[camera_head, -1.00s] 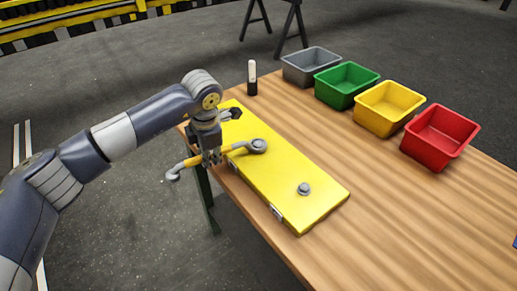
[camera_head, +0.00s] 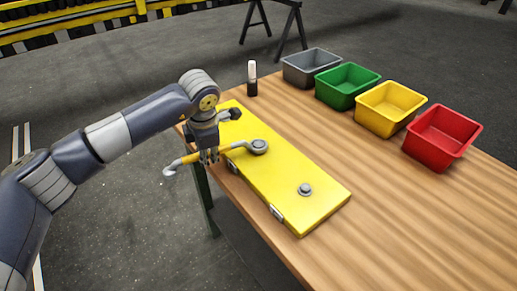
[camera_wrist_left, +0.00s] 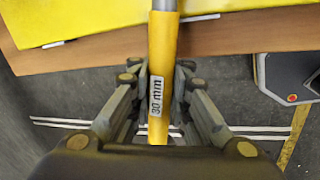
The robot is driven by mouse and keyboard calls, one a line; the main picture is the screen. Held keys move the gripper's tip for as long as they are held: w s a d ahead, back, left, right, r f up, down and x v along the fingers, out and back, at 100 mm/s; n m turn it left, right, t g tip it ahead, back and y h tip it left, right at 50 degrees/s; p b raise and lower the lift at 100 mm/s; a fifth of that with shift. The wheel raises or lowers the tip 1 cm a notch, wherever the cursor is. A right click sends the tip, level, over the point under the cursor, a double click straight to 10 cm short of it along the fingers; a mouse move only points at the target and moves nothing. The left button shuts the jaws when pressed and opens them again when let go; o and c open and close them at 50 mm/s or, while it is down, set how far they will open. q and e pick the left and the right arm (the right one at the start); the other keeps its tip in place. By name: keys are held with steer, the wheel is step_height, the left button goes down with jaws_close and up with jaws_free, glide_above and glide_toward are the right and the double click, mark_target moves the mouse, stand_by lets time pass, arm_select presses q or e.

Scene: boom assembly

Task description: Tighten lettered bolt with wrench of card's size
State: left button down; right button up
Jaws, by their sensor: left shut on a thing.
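My left gripper (camera_head: 209,157) is shut on the yellow handle of a wrench (camera_head: 232,148), beside the long edge of a yellow panel. The wrist view shows the wrench handle (camera_wrist_left: 162,60) between the fingers, with a label reading "30 mm". The wrench's grey ring end (camera_head: 259,146) lies over a spot on the yellow panel (camera_head: 285,170); whatever is beneath it is hidden. Its other end sticks out past the table edge. A grey bolt (camera_head: 305,189) stands uncovered nearer the panel's front end. I cannot read any letters, and no card is recognizable. My right gripper is out of view.
The panel lies on a wooden table (camera_head: 400,215). Grey (camera_head: 311,70), green (camera_head: 347,88), yellow (camera_head: 390,112) and red (camera_head: 442,140) bins line the far side. A white-and-black upright object (camera_head: 252,80) stands behind the panel. The table's right part is clear.

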arm_select(q)
steer(key=shift+d, duration=0.1)
steer(key=shift+w+f+m+b, duration=0.1)
steer(key=shift+w+m+b, duration=0.2)
steer(key=shift+b, duration=0.35)
steer(key=shift+w+t, duration=0.1)
steer(key=shift+t, duration=0.2)
steer(key=shift+w+a+m+b, duration=0.25)
steer(key=shift+w+m+b, duration=0.15)
steer(key=shift+b, duration=0.25)
steer(key=shift+s, duration=0.1)
